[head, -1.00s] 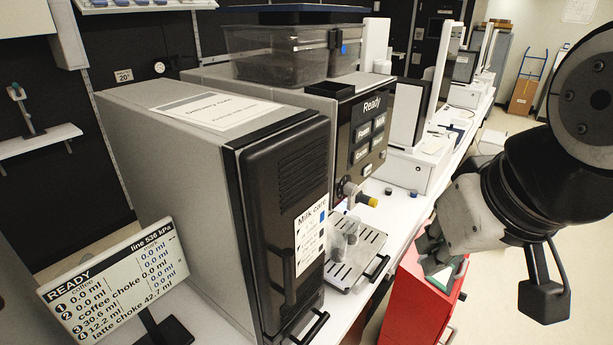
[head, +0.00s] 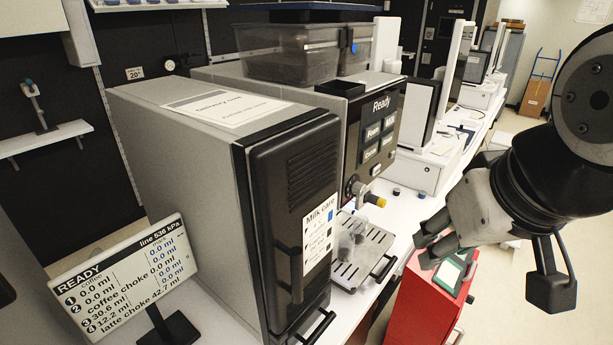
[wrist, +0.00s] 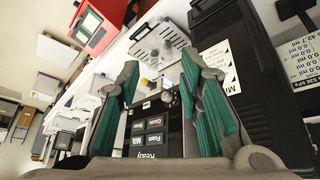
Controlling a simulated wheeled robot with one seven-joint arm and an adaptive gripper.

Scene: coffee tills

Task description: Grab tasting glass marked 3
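Small clear tasting glasses (head: 346,243) stand close together on the slotted drip tray (head: 376,245) below the coffee machine's spout. They overlap in the head view and no number can be read on them. In the wrist view the glasses (wrist: 164,50) show beyond the fingertips, small against the tray (wrist: 178,36). My gripper (head: 436,240) is to the right of the tray in the head view, apart from the glasses. In the wrist view its green-padded fingers (wrist: 160,62) are spread wide with nothing between them.
The coffee machine (head: 382,130) with its spout (head: 370,196) stands behind the tray. A milk unit (head: 290,215) stands to its left. A red cabinet (head: 420,305) is below my gripper. A display (head: 125,270) shows READY. Small dark caps lie on the counter beyond the tray.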

